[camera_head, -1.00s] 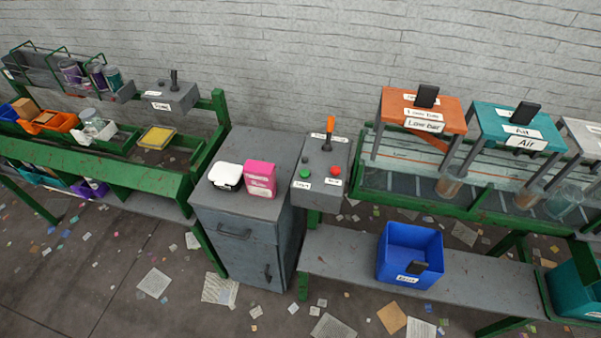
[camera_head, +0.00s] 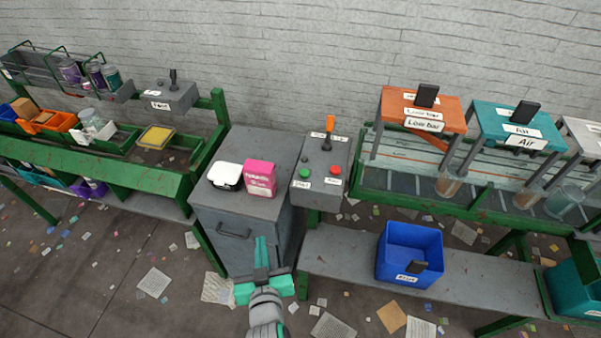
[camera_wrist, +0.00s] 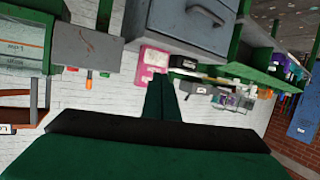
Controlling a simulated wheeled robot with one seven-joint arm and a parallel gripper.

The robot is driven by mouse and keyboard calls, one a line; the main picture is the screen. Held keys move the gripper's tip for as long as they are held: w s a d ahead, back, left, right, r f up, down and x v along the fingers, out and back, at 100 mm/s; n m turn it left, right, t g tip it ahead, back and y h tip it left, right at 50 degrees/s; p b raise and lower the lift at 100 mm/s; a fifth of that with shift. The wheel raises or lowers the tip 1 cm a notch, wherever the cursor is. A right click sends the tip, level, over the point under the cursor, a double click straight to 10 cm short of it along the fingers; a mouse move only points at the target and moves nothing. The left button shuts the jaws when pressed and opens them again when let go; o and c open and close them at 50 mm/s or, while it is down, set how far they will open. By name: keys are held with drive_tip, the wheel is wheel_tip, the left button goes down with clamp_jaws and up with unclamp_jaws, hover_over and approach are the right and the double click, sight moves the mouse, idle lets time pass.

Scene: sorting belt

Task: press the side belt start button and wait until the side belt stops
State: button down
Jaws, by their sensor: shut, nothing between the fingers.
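A grey control box (camera_head: 319,180) stands in the middle of the head view. It has a green button (camera_head: 305,173) at left, a red button (camera_head: 335,170) at right and an orange-tipped lever (camera_head: 330,124) at the back. Small labels sit by the buttons; their text is too small to be sure of. My gripper (camera_head: 262,241) is shut and empty, in front of the grey cabinet, below and left of the box and apart from the green button.
The cabinet (camera_head: 236,234) carries a white case (camera_head: 225,176) and a pink box (camera_head: 260,178), left of the control box. A green-framed belt (camera_head: 400,198) with labelled stands runs right. A blue bin (camera_head: 409,255) sits on the lower shelf. Another control box (camera_head: 170,97) with a lever stands at left.

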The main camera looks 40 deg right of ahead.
drive_tip(key=w+d+r+m+g+h, duration=0.3)
drive_tip(key=w+d+r+m+h, duration=0.1)
drive_tip(key=d+r, duration=0.8)
drive_tip(key=shift+w+d+r+m+g, duration=0.15)
drive_tip(key=shift+d+r+m+g, duration=0.2)
drive_tip(key=shift+d+m, duration=0.7)
drive_tip(key=shift+d, duration=0.2)
hover_over(303, 183)
drive_tip(key=f, duration=0.3)
drive_tip(key=shift+w+d+f, duration=0.2)
drive_tip(key=shift+d, duration=0.15)
drive_tip(key=shift+s+f, duration=0.2)
drive_tip(key=shift+f, duration=1)
drive_tip(key=shift+w+a+f, duration=0.1)
drive_tip(key=shift+a+f, duration=0.15)
drive_tip(key=shift+f, duration=0.5)
